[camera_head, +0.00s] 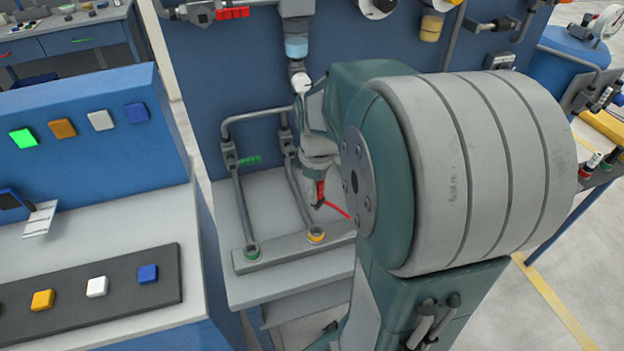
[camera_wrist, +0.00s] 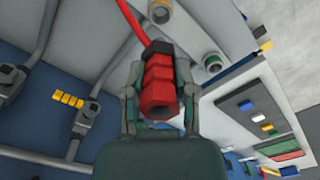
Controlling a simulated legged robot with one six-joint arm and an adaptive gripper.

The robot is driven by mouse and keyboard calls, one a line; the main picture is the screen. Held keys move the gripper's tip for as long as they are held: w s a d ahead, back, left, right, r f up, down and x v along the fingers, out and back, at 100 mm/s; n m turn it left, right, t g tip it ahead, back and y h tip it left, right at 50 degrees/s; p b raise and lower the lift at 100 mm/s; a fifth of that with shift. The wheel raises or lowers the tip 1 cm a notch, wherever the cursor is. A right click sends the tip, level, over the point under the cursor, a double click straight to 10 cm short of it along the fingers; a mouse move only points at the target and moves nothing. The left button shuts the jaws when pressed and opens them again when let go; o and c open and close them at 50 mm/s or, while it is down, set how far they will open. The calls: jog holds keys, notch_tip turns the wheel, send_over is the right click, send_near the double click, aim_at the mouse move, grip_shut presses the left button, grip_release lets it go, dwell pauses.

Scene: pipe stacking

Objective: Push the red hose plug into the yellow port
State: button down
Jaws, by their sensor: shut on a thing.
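The red hose plug (camera_wrist: 158,88) is held between the two fingers of my gripper (camera_wrist: 159,70) in the wrist view. Its red hose (camera_wrist: 130,20) runs off the top of that view. In the head view my gripper (camera_head: 319,198) points down with the red plug (camera_head: 320,188) partly hidden between its fingers. The yellow port (camera_head: 316,234) is a ring on the grey bar, just below the gripper in the picture and apart from the plug. The yellow port (camera_wrist: 160,12) also shows at the top of the wrist view, beyond the plug.
A green port (camera_head: 251,252) sits left of the yellow one on the same grey bar (camera_head: 285,250). Grey pipes (camera_head: 240,205) rise from the ports to the blue panel. A button console (camera_head: 95,285) stands at left. My large arm joint hides much of the right side.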

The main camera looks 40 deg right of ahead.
aim_at(316, 209)
jog(key=shift+f, duration=3.8)
jog(key=shift+f, duration=1.55)
jog(key=shift+c, duration=1.7)
grip_release()
notch_tip(316, 209, up, 12)
jog(key=shift+f, duration=0.1)
